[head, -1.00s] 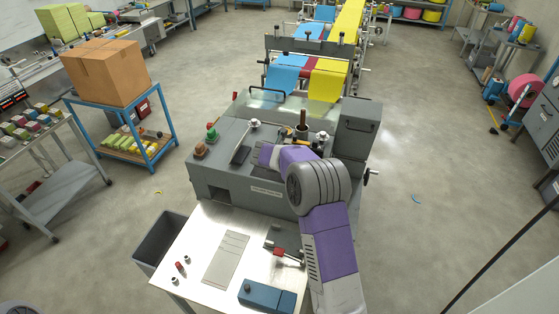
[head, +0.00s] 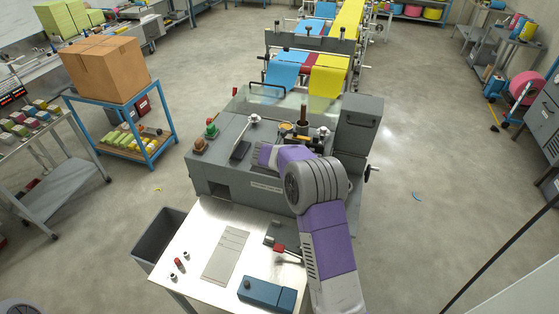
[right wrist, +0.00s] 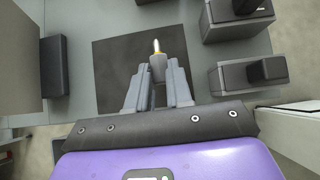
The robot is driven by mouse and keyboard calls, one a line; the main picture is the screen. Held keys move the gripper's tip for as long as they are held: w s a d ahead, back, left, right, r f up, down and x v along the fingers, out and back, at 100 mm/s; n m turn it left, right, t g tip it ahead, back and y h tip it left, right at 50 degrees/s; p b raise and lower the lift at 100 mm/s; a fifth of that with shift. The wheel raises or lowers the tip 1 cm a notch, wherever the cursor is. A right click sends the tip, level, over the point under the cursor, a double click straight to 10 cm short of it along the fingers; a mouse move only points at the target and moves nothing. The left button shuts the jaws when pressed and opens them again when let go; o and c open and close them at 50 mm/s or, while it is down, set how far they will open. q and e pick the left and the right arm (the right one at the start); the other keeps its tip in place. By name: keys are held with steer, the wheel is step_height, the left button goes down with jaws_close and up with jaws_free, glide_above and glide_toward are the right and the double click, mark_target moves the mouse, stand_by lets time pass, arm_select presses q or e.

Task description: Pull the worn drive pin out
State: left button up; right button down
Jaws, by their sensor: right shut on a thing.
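The tip points away from my palm, over a dark square area. Whether the pin is still seated in anything cannot be told. In the head view my right arm reaches over the grey machine (head: 225,150), and its own links hide the fingers and the pin. My left gripper is not in view.
A steel table (head: 205,225) in front of the machine carries a grey plate (head: 225,254), a blue box (head: 266,294), a red-handled tool (head: 280,248) and small red and metal parts (head: 178,262). A grey bin (head: 158,236) stands at its left. Dark blocks (right wrist: 238,20) flank the gripper.

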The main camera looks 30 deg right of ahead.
steer(key=shift+f, duration=0.15)
steer(key=shift+f+b, duration=0.75)
steer(key=shift+f, duration=0.2)
steer(key=c, duration=0.9)
jaws_free()
steer(key=shift+c, duration=0.2)
steer(key=shift+r, duration=0.1)
steer(key=v, duration=0.7)
steer(key=shift+r+b, duration=0.15)
steer(key=shift+b, duration=0.3)
steer(key=shift+s+a, duration=0.1)
